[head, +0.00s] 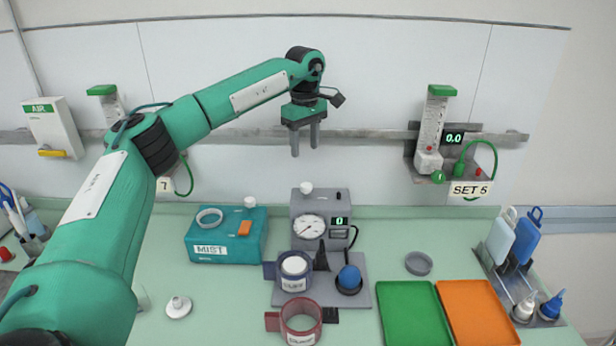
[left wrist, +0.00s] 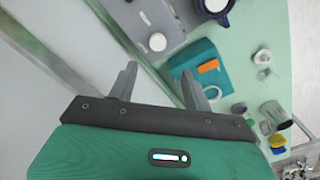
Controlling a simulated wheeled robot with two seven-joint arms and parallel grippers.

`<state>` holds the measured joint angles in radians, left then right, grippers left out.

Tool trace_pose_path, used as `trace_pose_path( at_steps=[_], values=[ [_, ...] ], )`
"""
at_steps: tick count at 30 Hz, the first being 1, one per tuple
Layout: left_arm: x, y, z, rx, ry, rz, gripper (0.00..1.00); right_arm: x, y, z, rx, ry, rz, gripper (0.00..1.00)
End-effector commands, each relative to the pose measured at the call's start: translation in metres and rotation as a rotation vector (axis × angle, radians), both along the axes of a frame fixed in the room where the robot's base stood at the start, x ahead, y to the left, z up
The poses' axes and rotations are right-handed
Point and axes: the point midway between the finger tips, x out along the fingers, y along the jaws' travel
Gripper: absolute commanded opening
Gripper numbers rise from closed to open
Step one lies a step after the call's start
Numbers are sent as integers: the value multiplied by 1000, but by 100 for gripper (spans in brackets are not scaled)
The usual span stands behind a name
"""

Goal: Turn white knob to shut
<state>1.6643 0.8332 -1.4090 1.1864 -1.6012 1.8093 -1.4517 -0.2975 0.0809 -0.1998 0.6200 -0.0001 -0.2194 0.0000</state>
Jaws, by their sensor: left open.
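A white knob (head: 306,187) sits on top of the grey gauge box (head: 337,198), and it also shows in the left wrist view (left wrist: 157,42). A second white knob (head: 250,201) sits on the teal MIST box (head: 228,255). I cannot tell which is the task's knob, nor their settings. My left gripper (head: 305,150) is open and empty, fingers pointing down, above and apart from the gauge box in the head view. In the left wrist view its fingers (left wrist: 158,80) are spread, with one overlapping the teal box. My right gripper is not in view.
A blue cuff roll (head: 295,284) and a blue bulb (head: 349,277) stand before the gauge box. A red cuff roll (head: 300,322), green tray (head: 407,311) and orange tray (head: 478,311) are nearer. A flowmeter (head: 431,130) hangs on the wall rail at right.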

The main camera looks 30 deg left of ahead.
Motion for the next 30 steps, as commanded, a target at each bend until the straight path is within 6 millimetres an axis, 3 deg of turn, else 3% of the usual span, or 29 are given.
trace_pose_path(
  at_steps=[3,6,15,21,29,30],
  values=[
    [-1,0,-25,0,6,1,50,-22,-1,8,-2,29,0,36],
    [-1,0,-47,-1,5,1,50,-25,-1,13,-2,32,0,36],
    [0,-1,-98,-1,2,1,50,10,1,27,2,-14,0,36],
    [0,-1,-111,-2,0,0,50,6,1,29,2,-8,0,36],
    [0,-1,-112,-2,0,0,50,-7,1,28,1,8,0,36],
    [0,-1,-112,-2,0,0,42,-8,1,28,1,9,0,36]
  ],
)
